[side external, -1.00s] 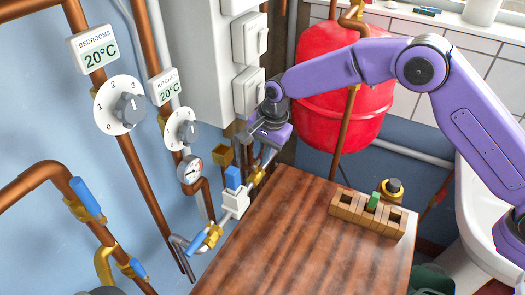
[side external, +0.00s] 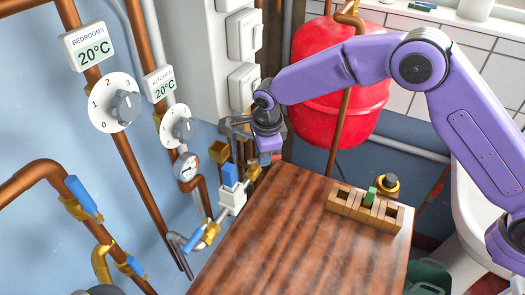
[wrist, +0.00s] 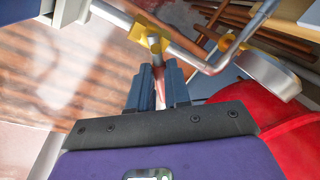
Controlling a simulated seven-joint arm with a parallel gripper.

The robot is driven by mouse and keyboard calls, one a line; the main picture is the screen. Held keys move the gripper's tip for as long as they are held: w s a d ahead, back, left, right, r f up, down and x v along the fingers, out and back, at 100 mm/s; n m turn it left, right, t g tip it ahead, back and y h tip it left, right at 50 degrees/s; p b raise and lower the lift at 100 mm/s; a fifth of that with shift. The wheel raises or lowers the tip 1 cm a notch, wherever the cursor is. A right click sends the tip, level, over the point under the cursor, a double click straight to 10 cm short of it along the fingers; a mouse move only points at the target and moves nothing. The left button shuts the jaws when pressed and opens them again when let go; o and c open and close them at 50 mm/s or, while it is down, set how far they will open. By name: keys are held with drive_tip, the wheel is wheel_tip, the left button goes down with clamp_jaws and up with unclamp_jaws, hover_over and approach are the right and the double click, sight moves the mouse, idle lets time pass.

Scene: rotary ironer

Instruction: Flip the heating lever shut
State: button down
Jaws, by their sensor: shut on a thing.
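In the wrist view, my gripper (wrist: 159,70) has its two dark fingers shut on a thin reddish lever (wrist: 160,92). The lever runs from a brass valve (wrist: 150,40) on a grey pipe back between the fingers. In the side view, my gripper (side external: 240,124) is at the pipework by the far left corner of the wooden worktop, just below the white wall boxes. A brass fitting (side external: 254,172) shows just below the gripper, next to a white valve body with a blue top (side external: 231,183).
Blue-handled valves (side external: 83,195) and copper pipes line the left wall. A red tank (side external: 335,95) stands close behind my arm. The wooden worktop (side external: 275,235) is clear except for a slotted wooden block (side external: 350,207) at its right.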

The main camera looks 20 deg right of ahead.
drive_tip(key=shift+s+m, duration=0.25)
drive_tip(key=shift+m, duration=0.95)
drive_tip(key=c, duration=1.1)
unclamp_jaws()
drive_tip(key=shift+r, duration=0.1)
drive_tip(key=s+r, duration=0.1)
drive_tip(key=r, duration=0.4)
drive_tip(key=s+r, duration=0.1)
drive_tip(key=r, duration=0.5)
drive_tip(key=s+a+r, duration=0.1)
drive_tip(key=r, duration=0.5)
drive_tip(key=shift+s, duration=0.2)
